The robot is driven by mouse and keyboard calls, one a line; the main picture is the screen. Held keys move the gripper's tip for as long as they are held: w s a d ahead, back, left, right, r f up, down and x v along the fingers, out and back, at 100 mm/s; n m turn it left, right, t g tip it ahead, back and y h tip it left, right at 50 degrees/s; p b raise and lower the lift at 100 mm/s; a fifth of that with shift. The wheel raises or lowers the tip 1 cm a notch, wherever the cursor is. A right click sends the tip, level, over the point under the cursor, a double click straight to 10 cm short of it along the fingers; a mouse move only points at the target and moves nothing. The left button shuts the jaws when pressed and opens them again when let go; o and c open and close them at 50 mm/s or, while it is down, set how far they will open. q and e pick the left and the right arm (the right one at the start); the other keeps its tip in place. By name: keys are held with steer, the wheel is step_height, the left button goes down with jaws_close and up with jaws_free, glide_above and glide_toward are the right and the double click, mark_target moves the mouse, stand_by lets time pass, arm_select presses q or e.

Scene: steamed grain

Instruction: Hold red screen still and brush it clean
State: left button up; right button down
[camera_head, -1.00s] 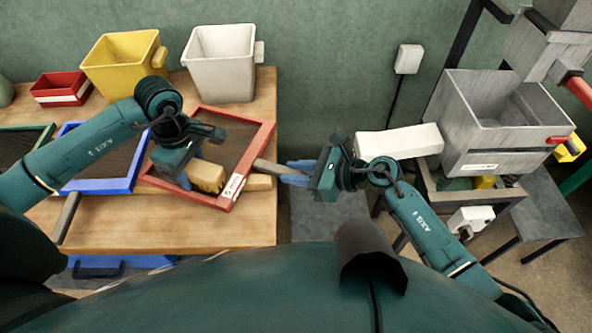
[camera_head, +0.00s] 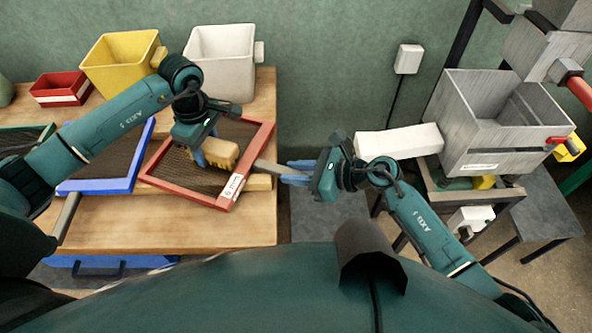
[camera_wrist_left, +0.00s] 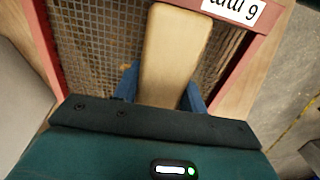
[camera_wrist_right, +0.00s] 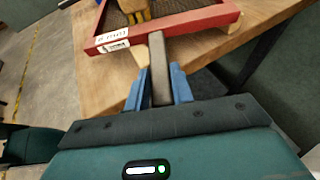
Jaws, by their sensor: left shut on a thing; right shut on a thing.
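The red-framed screen (camera_head: 262,142) lies on the right part of the wooden bench, with dark mesh and a white label on its frame. My left gripper (camera_head: 203,152) is shut on a wooden brush (camera_head: 221,152) over the screen's mesh. In the left wrist view the brush (camera_wrist_left: 172,55) sits between the blue fingers, above the mesh; its bristles are mostly hidden. My right gripper (camera_head: 290,173) is shut on the screen's grey handle (camera_wrist_right: 158,68), which sticks out past the bench's right edge. The red frame (camera_wrist_right: 190,20) also shows in the right wrist view.
A blue screen (camera_head: 98,186) and a green one (camera_head: 45,133) lie to the left. Yellow (camera_head: 112,65), white (camera_head: 222,75) and red (camera_head: 60,88) bins stand at the back. A grey metal machine (camera_head: 470,110) stands at the right. The bench front (camera_head: 180,220) is clear.

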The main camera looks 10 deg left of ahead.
mark_target(190, 166)
arm_select(q)
steer(key=shift+w+d+f, duration=0.1)
steer(key=shift+w+d, duration=0.2)
steer(key=shift+w, duration=1.45)
steer(key=shift+w+d+f, duration=0.15)
steer(key=shift+w+d, duration=0.1)
steer(key=shift+w, duration=1.5)
steer(key=shift+w+d+f, duration=0.1)
steer(key=shift+w+d, duration=0.2)
steer(key=shift+w, duration=1.75)
